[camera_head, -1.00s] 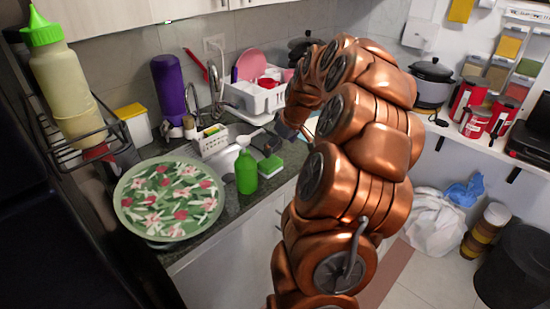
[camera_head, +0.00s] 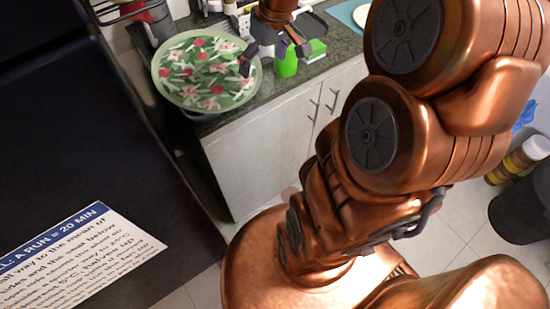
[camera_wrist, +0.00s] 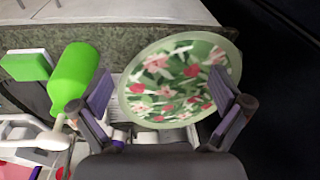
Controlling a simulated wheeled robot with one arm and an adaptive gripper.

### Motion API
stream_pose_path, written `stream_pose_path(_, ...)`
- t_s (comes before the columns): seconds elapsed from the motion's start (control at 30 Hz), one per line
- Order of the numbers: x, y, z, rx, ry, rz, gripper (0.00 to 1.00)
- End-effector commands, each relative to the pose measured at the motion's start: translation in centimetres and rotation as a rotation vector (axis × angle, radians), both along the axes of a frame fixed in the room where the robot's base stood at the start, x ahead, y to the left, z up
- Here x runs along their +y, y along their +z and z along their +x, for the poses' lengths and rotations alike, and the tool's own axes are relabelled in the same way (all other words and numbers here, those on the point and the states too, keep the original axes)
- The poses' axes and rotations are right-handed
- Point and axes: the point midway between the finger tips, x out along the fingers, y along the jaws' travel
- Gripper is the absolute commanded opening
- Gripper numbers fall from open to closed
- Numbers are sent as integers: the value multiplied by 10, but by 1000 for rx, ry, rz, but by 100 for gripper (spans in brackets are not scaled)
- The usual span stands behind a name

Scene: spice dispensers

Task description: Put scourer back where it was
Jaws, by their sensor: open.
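The scourer (camera_head: 317,49), a green block with a white layer, rests on the counter beside the green bottle. It also shows at the upper left of the wrist view (camera_wrist: 27,65). My gripper (camera_head: 272,56) is open and empty, pointing down above the counter between the floral plate and the green bottle. In the wrist view its fingers (camera_wrist: 160,88) are spread, with the plate beyond them. The scourer lies outside the fingers, to their left in that view, past the bottle.
A green bottle (camera_head: 287,63) stands close to my gripper and the scourer; it also shows in the wrist view (camera_wrist: 72,76). The floral plate (camera_head: 163,82) covers the counter's left end. A dark panel with a printed sheet (camera_head: 85,258) fills the lower left. The counter front (camera_head: 262,150) is clear.

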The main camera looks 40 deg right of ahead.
Motion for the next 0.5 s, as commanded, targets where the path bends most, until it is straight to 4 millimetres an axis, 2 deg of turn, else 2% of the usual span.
stream_pose_path(0.03,24,0,-16,29,15,-3,100)
stream_pose_path(0.2,80,-8,-73,133,15,-24,100)
stream_pose_path(0.33,108,-17,-124,209,-4,-53,100)
stream_pose_path(0.4,117,-22,-150,246,-22,-72,100)
stream_pose_path(0.5,125,-28,-179,283,-46,-93,100)
